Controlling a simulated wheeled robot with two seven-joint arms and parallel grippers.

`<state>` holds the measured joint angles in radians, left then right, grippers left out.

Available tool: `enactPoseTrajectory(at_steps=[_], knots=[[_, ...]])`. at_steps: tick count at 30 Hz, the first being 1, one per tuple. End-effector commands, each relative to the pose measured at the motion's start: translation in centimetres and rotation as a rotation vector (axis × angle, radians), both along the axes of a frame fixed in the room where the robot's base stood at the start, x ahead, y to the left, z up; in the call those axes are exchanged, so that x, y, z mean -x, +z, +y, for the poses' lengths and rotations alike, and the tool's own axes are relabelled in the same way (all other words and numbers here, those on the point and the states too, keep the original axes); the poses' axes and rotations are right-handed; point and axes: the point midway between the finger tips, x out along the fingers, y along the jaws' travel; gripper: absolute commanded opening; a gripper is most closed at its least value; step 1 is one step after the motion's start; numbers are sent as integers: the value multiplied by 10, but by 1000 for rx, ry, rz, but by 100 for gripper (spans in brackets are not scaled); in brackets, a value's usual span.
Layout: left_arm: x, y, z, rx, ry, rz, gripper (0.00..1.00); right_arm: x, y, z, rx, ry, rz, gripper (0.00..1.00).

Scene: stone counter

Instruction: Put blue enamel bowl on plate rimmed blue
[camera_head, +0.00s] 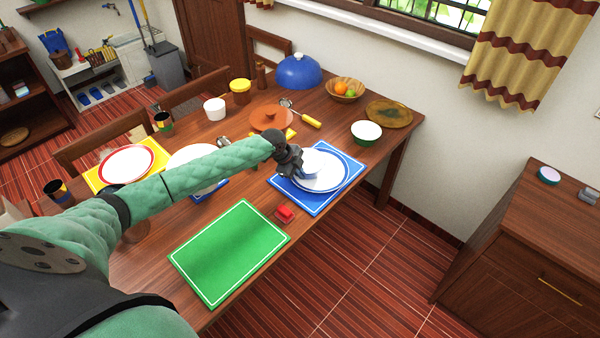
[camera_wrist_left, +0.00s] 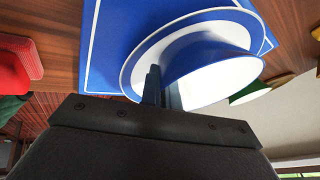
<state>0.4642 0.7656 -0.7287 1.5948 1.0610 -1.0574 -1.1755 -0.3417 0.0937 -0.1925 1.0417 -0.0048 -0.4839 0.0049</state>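The blue enamel bowl (camera_head: 313,159), blue outside and white inside, is over the blue-rimmed white plate (camera_head: 328,184). The plate lies on a blue placemat (camera_head: 310,205). In the left wrist view the bowl (camera_wrist_left: 212,62) overlaps the plate (camera_wrist_left: 136,62); I cannot tell whether it rests on it or is slightly above. My left gripper (camera_head: 297,168) is at the bowl's near-left side. In the left wrist view its fingers (camera_wrist_left: 163,86) are close together, with the bowl's rim apparently between them. My right gripper is not in view.
A red object (camera_head: 285,214) and a green placemat (camera_head: 230,250) lie nearer me. A green-and-white bowl (camera_head: 366,132), a fruit bowl (camera_head: 345,91), a brown plate (camera_head: 389,112) and a blue dome (camera_head: 298,71) stand beyond. The table edge is close right of the blue placemat.

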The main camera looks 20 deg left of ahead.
Motion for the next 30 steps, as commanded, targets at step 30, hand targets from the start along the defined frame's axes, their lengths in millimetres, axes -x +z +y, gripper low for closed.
enactPoseTrajectory(at_steps=[30], knots=[[9,36,12,-1,-1,0,25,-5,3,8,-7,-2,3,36]])
